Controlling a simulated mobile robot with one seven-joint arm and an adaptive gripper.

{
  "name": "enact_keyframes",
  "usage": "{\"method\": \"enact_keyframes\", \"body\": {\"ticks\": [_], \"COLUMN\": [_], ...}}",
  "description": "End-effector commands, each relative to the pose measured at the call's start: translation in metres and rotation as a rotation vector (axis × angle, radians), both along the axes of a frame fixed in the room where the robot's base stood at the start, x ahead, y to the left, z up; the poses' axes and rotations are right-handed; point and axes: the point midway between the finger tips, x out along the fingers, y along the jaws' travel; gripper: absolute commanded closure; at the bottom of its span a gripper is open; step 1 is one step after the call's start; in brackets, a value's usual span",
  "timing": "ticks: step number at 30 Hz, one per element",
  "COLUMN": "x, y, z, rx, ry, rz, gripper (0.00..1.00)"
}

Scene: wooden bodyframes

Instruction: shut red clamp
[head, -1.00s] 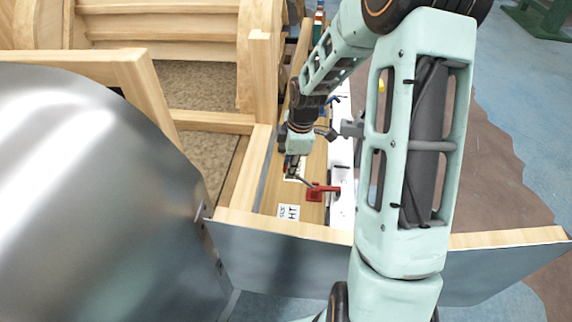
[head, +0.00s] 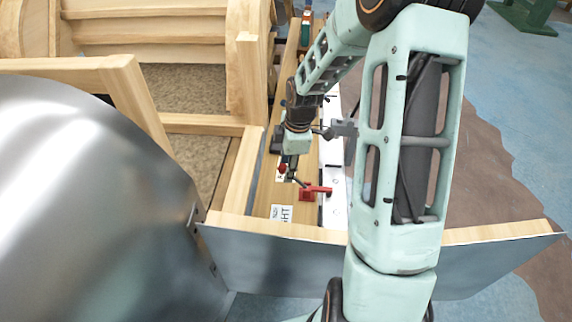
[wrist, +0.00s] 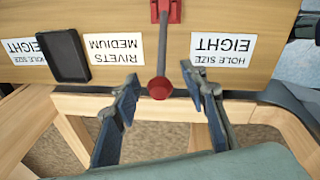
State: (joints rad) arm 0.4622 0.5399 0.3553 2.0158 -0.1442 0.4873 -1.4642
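The red clamp (head: 312,191) sits on the wooden board beside the white strip in the head view. In the wrist view its red base (wrist: 165,11) is at the top edge, and a grey lever runs down from it to a red ball knob (wrist: 159,88). The lever lies out over the board toward my gripper, with the knob near the board's edge. My gripper (wrist: 161,76) is open, with one finger on each side of the knob and lever. A gap shows on both sides, so I see no contact. In the head view the fingers are small and partly hidden.
The wooden board (wrist: 115,20) carries white labels and a small black tray (wrist: 64,56). Wooden frame beams (wrist: 170,107) run just below the board's edge. A large metal drum (head: 90,200) stands at left in the head view, and a grey panel (head: 275,260) in front.

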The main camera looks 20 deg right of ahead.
Motion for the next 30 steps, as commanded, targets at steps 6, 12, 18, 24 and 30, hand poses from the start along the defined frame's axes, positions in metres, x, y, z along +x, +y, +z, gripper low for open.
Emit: {"method": "enact_keyframes", "body": {"ticks": [6,12,18,24,30], "x": [0.002,0.0,-0.006,-0.013,-0.016], "y": [0.002,0.0,-0.005,-0.008,-0.01], "z": [0.002,0.02,0.059,0.096,0.116], "rx": [0.001,0.001,-0.001,-0.001,0.0], "ry": [-0.003,-0.007,-0.009,-0.006,-0.004], "rz": [0.002,0.0,-0.001,-0.001,0.001], "gripper": [0.6,0.6,0.6,0.6,0.6]}}
